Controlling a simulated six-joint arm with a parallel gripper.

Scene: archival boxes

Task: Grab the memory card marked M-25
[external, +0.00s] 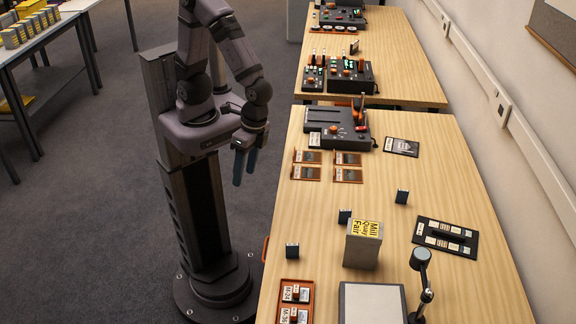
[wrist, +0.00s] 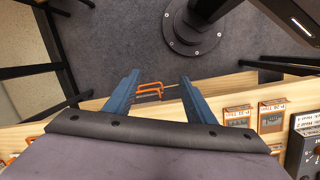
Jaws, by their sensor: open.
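No label reading M-25 is legible in either view. An orange tray (external: 307,284) at the near left of the table has labels that look like M-24 and M-36, with small items beside them. A black tray (external: 420,238) at the right holds several small pale-labelled pieces. My gripper (external: 244,173) is open and empty, pointing down beside the table's left edge. Its blue fingers show apart in the wrist view (wrist: 160,82).
A grey box marked Mill Quay Fair (external: 361,252) stands mid-table, with a lamp (external: 421,260) and pale-topped panel (external: 372,303) nearer. Orange-framed cards (external: 306,172) lie near a dark device (external: 338,128) at the back. The right-middle tabletop is mostly clear.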

